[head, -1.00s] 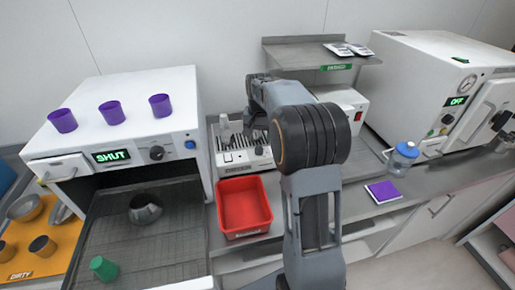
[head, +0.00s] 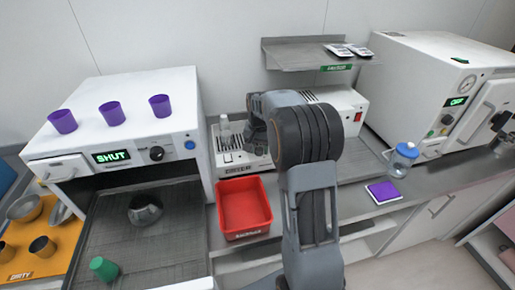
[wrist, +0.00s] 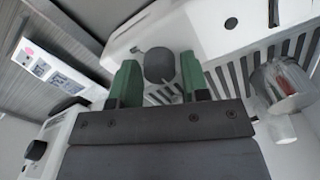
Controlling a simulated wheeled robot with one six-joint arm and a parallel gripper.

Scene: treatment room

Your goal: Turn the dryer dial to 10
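The dryer (head: 228,158) is a low white unit with a slotted top, behind the red bin and partly hidden by my arm in the head view. In the wrist view its white body (wrist: 205,30) and dark slots show. A round dark knob, apparently the dryer dial (wrist: 158,66), lies between the green fingertips of my gripper (wrist: 160,78). The fingers are apart, with a narrow gap visible on each side of the knob. I cannot make out any dial marks or pointer. My fingertips are hidden behind the arm in the head view.
A clear vessel (wrist: 283,85) stands on the dryer close to my right finger. A red bin (head: 243,207) sits in front. A white box with a red switch (head: 345,108) is behind my arm, under a metal shelf (head: 310,55). A large white unit reading SHUT (head: 130,120) stands left.

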